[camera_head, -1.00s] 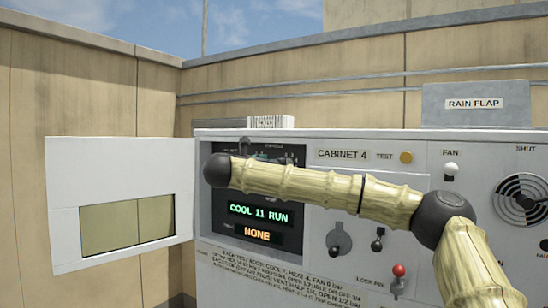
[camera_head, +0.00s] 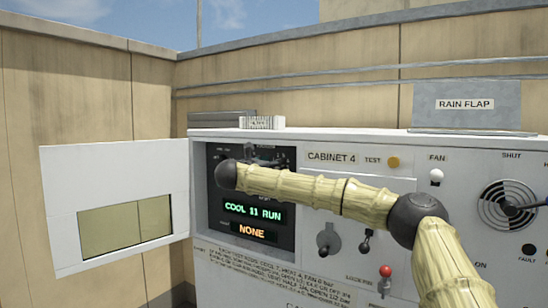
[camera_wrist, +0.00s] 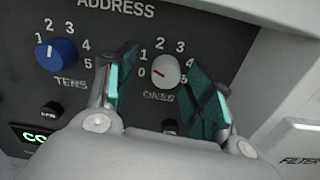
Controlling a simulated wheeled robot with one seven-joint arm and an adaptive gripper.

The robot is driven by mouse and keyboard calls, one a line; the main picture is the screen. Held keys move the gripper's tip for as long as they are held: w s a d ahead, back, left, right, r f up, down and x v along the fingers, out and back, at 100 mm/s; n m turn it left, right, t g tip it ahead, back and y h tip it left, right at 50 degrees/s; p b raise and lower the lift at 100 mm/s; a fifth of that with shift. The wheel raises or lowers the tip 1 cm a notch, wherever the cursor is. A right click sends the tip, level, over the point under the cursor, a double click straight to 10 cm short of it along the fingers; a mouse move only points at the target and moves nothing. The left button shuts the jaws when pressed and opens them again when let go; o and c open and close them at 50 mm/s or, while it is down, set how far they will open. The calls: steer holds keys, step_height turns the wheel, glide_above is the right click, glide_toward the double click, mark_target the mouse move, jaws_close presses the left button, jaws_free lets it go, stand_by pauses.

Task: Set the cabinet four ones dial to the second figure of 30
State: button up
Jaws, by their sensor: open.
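The ones dial (camera_wrist: 165,72) is a pale round knob with a red pointer, set on the dark ADDRESS panel (camera_wrist: 115,35). Its pointer is aimed left, at about the 0 mark. My gripper (camera_wrist: 162,80) is open, with one teal-padded finger on each side of the dial; I cannot tell whether either pad touches it. The blue tens dial (camera_wrist: 55,52) is to the left, its white pointer up and left near 1. In the head view the cabinet four label (camera_head: 332,157) is right of the control bay, and my arm hides most of the dials.
The displays read COOL 11 RUN (camera_head: 252,212) and NONE (camera_head: 251,231). An open white door (camera_head: 115,165) hangs left of the bay. A bay side wall (camera_wrist: 250,70) is close to my right finger. A red-topped lever (camera_head: 385,272) is lower right.

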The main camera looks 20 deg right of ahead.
steer(key=shift+w+d, duration=0.1)
steer(key=c, duration=0.5)
steer(key=shift+s+d+r, duration=0.1)
steer(key=shift+s+d, duration=0.05)
steer(key=shift+s, duration=0.1)
steer(key=c, duration=0.4)
steer(key=shift+s+d, duration=0.1)
steer(key=shift+d, duration=0.2)
steer(key=shift+c, duration=0.6)
